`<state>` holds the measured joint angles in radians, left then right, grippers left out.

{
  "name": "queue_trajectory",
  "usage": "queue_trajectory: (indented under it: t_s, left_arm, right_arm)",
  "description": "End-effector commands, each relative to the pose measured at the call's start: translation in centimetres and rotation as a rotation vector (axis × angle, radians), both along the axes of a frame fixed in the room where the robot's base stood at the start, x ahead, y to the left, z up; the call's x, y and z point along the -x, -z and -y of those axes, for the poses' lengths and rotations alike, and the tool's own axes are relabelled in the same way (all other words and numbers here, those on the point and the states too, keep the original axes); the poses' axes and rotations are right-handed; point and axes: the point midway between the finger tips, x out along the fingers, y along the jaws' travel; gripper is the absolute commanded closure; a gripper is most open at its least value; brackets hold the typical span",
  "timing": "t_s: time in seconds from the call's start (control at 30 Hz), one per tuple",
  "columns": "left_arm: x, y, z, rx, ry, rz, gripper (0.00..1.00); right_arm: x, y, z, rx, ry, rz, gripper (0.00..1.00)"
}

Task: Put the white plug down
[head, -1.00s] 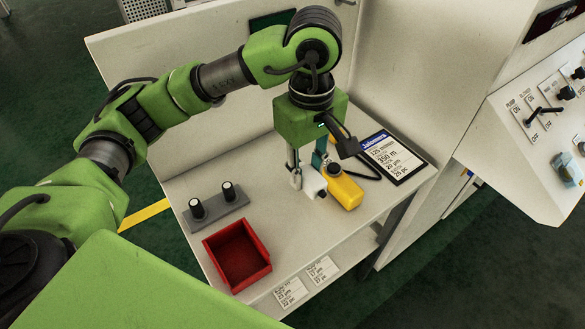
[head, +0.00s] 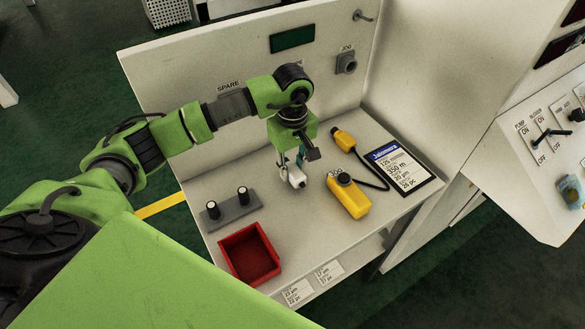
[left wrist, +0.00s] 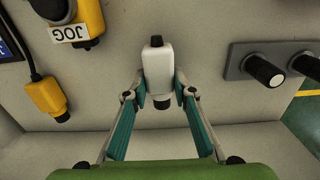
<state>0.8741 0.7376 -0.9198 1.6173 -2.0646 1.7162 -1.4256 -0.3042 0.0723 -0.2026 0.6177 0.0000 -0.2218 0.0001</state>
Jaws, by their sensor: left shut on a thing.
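The white plug (head: 297,178) is held in my left gripper (head: 291,169), low over the work table (head: 310,232). In the left wrist view the plug (left wrist: 157,72) sits between the two fingertips, with dark ends at top and bottom. The fingers (left wrist: 158,98) are closed on its sides. I cannot tell whether the plug touches the table. My right gripper is not in view.
A yellow JOG pendant (head: 350,197) lies right of the plug, cabled to a yellow connector (head: 343,140). A label board (head: 400,168) lies further right. A grey two-peg holder (head: 231,213) and red bin (head: 223,257) are left. Table between is clear.

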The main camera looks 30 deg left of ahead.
Motion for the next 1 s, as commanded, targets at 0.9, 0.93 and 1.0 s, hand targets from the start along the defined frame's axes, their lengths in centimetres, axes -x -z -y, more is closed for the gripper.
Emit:
queue_trajectory:
  t_s: [0.9,0.93,1.0]
  left_arm:
    - [0.1,2.0,0.1,0.001,0.0,-0.001,0.59]
    - [0.0,2.0,0.1,0.001,0.0,-0.001,0.59]
    - [0.1,1.8,0.1,0.001,0.0,-0.001,0.59]
  right_arm:
    - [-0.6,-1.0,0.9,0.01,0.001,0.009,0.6]
    - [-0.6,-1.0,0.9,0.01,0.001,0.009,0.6]
    - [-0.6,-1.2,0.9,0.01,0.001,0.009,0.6]
